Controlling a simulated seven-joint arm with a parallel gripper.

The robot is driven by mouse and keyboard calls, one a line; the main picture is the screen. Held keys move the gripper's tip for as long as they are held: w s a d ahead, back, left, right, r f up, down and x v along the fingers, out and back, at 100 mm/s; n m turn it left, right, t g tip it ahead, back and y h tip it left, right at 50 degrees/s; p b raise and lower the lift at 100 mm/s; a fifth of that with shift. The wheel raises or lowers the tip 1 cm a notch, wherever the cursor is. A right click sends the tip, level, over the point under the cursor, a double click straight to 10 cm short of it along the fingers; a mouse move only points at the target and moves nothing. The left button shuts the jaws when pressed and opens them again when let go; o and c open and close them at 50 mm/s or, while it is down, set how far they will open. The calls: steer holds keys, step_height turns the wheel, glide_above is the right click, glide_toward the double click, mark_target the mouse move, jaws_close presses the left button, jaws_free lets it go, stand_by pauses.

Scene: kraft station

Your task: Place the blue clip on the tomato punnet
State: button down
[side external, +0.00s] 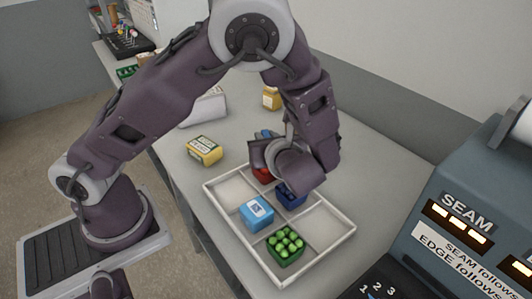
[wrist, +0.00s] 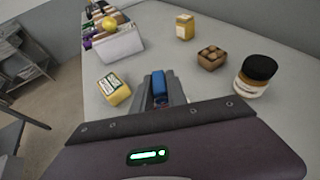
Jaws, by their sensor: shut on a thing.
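My gripper (wrist: 159,88) is shut on the blue clip (wrist: 159,80), which shows between the fingers in the wrist view. In the side view a bit of the clip (side external: 266,133) shows beside my gripper. The tomato punnet seems to be the red item (side external: 262,174) in a back compartment of the white tray (side external: 323,228). My gripper is over or close beside it and hides most of it. I cannot tell whether the clip touches it.
The tray also holds a light blue box (side external: 257,213), a dark blue punnet (side external: 291,196) and a punnet of green balls (side external: 285,247). A yellow box (side external: 205,151) stands left of the tray. A brown punnet (wrist: 211,57) and black-lidded jar (wrist: 255,75) stand apart. The SEAM machine (side external: 470,220) is at right.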

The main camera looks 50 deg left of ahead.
steer(key=shift+f, duration=1.95)
steer(key=c, duration=1.3)
jaws_free()
steer(key=shift+f, duration=0.15)
